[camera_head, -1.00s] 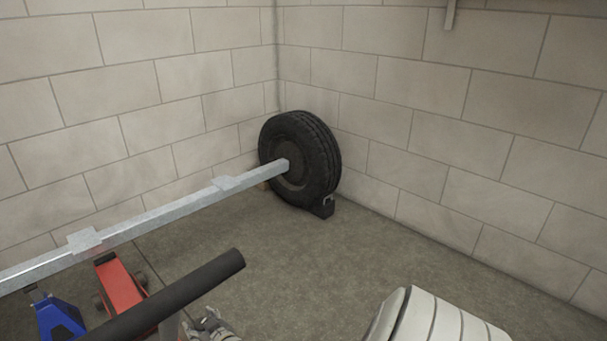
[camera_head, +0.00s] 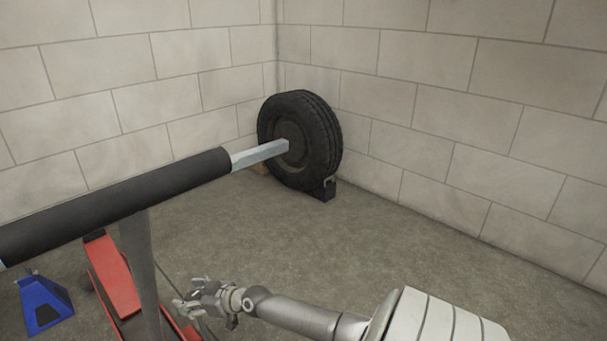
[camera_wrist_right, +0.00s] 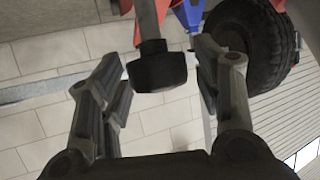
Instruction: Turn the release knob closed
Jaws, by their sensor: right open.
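In the right wrist view a black faceted knob (camera_wrist_right: 157,70) sits at the end of a grey shaft, with red and blue metal parts behind it. My right gripper (camera_wrist_right: 160,80) is open, its fingers spread to the left and right of the knob in that view. I see gaps on both sides and cannot tell its depth between the fingers. In the head view my right gripper (camera_head: 188,299) is low, just right of the grey post (camera_head: 140,265) of the red jack (camera_head: 117,278). The knob cannot be made out there. My left gripper is out of view.
A black padded bar (camera_head: 120,203) crosses the left foreground above the post. A blue stand (camera_head: 43,304) is at lower left. The concrete floor at centre is clear.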

